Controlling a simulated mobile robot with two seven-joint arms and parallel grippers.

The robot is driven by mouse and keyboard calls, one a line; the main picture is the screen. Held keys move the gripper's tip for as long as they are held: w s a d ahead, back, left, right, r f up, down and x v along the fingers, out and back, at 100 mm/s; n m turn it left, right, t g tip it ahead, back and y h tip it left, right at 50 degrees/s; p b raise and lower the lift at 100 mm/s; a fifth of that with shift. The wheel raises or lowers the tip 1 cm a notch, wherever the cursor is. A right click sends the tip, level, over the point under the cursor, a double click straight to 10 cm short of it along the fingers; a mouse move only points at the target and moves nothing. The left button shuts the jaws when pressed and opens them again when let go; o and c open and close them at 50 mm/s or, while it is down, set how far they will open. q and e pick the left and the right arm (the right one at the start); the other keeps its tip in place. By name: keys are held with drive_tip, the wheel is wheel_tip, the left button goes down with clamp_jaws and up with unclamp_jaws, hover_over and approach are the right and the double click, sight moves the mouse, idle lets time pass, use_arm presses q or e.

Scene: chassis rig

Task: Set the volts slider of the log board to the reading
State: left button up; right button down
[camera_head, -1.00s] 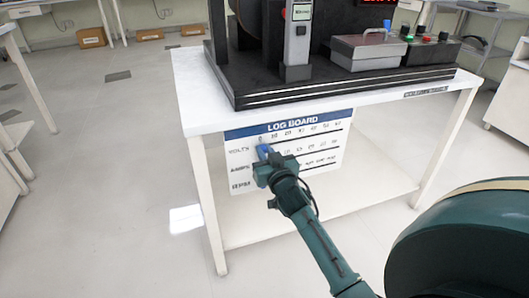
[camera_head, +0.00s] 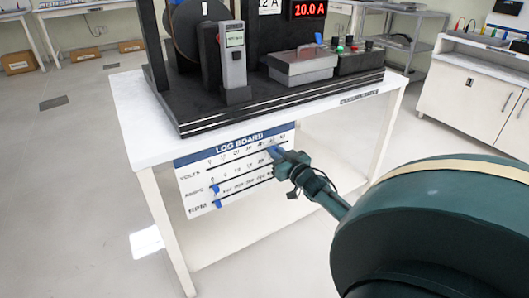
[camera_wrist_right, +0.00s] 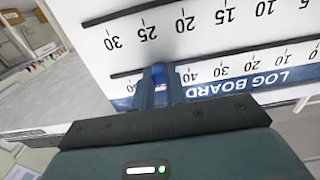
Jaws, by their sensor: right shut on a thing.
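The log board (camera_head: 191,204) hangs on the front of the white table, with rows VOLTS, AMPS and RPM. My right gripper (camera_head: 276,152) is shut on the blue volts slider (camera_wrist_right: 158,69) near the right end of the volts row. In the right wrist view the board (camera_wrist_right: 235,57) appears upside down. There the slider sits past the 40 mark, and the gripper (camera_wrist_right: 159,76) hides the label under it. A grey handheld meter (camera_head: 233,62) with a green screen stands on the rig; its digits are too small to read. My left gripper is out of view.
Blue sliders for amps (camera_head: 215,188) and RPM (camera_head: 218,204) sit at the left of their rows. A red display (camera_head: 309,9) reads 10.0 A. The black rig base (camera_head: 200,122) rests on the white table (camera_head: 140,140) above the board. Floor left of the table is clear.

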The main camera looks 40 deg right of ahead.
drive_tip(key=shift+d+r, duration=0.1)
drive_tip(key=shift+d, duration=0.15)
drive_tip(key=c, duration=1.4)
unclamp_jaws()
drive_tip(key=shift+s, duration=0.1)
